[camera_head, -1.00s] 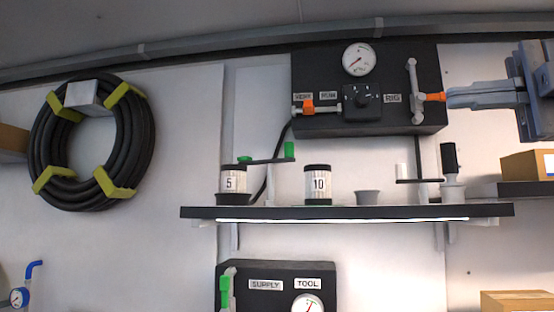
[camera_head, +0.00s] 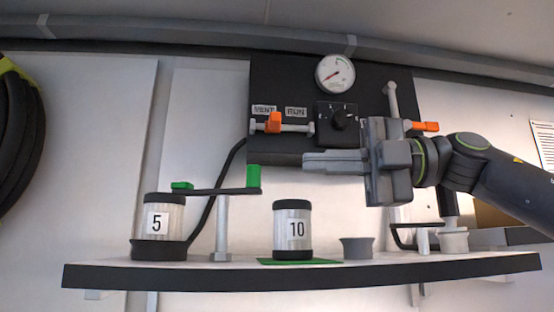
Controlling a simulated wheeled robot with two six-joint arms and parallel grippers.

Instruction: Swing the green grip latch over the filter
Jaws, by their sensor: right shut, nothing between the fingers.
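The latch is a dark flat arm (camera_head: 222,191) on a metal post (camera_head: 222,227) on the shelf. An upright green grip (camera_head: 254,178) stands at its right end and a small green piece (camera_head: 182,186) sits at its left end. That left end shows just above the lid of the filter labelled 5 (camera_head: 157,222); whether it lies directly over it or behind it, I cannot tell. A filter labelled 10 (camera_head: 292,230) stands upright right of the post. My right gripper (camera_head: 308,162) is shut and empty, pointing left, to the right of the green grip and apart from it.
The black panel (camera_head: 275,80) carries a gauge (camera_head: 335,74), a dark knob (camera_head: 337,116) and orange-handled valves (camera_head: 273,123). A grey cup (camera_head: 357,247) sits on the shelf (camera_head: 300,275).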

